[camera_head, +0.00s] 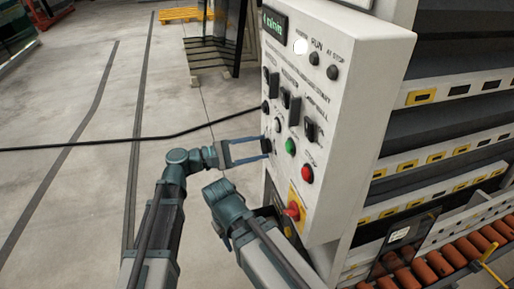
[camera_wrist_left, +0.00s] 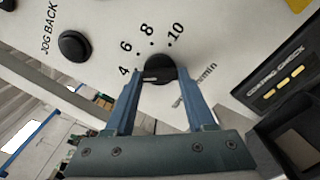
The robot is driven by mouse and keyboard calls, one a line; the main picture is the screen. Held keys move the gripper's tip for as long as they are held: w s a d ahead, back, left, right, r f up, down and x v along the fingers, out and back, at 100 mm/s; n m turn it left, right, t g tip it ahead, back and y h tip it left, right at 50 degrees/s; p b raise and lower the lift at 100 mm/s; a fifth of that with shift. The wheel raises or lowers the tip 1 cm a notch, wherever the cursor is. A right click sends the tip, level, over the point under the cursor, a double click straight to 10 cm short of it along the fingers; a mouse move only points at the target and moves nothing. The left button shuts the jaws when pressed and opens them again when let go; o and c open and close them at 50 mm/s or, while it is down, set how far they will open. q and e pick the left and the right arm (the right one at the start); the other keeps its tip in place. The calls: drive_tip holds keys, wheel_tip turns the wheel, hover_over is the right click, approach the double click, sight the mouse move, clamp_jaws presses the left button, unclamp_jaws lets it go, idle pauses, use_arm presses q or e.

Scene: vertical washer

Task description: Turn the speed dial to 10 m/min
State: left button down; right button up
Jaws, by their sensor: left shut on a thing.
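The speed dial is a round black knob (camera_wrist_left: 160,68) on the white control panel, with the numbers 4, 6, 8 and 10 around it in the left wrist view. A white mark on the knob points left, roughly toward the 4. My left gripper (camera_wrist_left: 157,74) is shut on the dial, with one blue finger on each side of it. In the head view the left gripper (camera_head: 266,147) reaches the panel's left edge, where the small dial is partly hidden by the fingertips. My right gripper is not visible.
The control panel (camera_head: 345,60) carries a green display (camera_head: 273,21), a green button (camera_head: 291,146), a red button (camera_head: 307,173) and a red emergency stop (camera_head: 293,211). A black JOG BACK button (camera_wrist_left: 74,46) is near the dial. Rollers (camera_head: 440,262) are at right.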

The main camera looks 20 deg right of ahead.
use_arm(q)
drive_tip(key=m, duration=2.3)
drive_tip(key=shift+s+r, duration=0.15)
drive_tip(key=shift+m, duration=0.5)
drive_tip(key=shift+c, duration=1.2)
unclamp_jaws()
drive_tip(key=shift+a, duration=0.1)
